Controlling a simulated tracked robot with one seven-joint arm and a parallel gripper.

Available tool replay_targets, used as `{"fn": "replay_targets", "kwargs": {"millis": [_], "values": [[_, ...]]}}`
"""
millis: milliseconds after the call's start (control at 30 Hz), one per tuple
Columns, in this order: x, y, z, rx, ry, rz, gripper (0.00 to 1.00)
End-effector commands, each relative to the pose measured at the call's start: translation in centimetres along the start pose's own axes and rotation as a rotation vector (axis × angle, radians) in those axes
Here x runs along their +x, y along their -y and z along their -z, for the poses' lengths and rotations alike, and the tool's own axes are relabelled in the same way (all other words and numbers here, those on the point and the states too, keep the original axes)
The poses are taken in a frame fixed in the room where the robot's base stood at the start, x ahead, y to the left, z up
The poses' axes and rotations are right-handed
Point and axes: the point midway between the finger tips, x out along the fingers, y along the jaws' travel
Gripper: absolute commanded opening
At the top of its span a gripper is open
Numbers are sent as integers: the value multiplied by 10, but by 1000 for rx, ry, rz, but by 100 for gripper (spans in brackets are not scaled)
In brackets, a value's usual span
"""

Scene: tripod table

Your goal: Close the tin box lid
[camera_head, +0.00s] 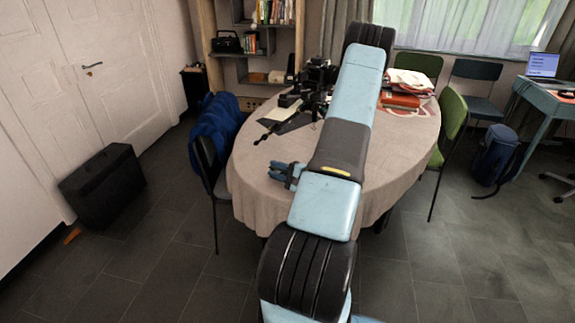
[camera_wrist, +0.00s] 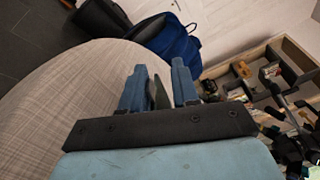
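I cannot make out a tin box or its lid in either view; my arm hides part of the table in the head view. My gripper (camera_head: 287,173) is over the left front part of the round, cloth-covered table (camera_head: 255,190). In the wrist view my gripper (camera_wrist: 159,75) has its two blue fingers apart, so it is open. A thin dark grey shape (camera_wrist: 161,95) shows between the fingers; I cannot tell what it is or whether it touches them.
A black tripod (camera_head: 316,78) lies on the table's far left part. Papers lie on an orange-red item (camera_head: 400,100) at the far right. Green chairs (camera_head: 452,115) stand at the right.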

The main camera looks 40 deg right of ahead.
Motion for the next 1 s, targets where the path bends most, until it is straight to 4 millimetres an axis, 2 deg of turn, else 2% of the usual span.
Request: {"fn": "replay_targets", "kwargs": {"millis": [233, 367, 467, 800, 1000], "values": [[-2, 0, 1, 0, -1, 0, 30], [-10, 0, 1, 0, -3, 0, 30], [-25, 0, 1, 0, -4, 1, 30], [-91, 0, 2, -1, -4, 0, 30], [-122, 0, 2, 0, -3, 1, 30]]}}
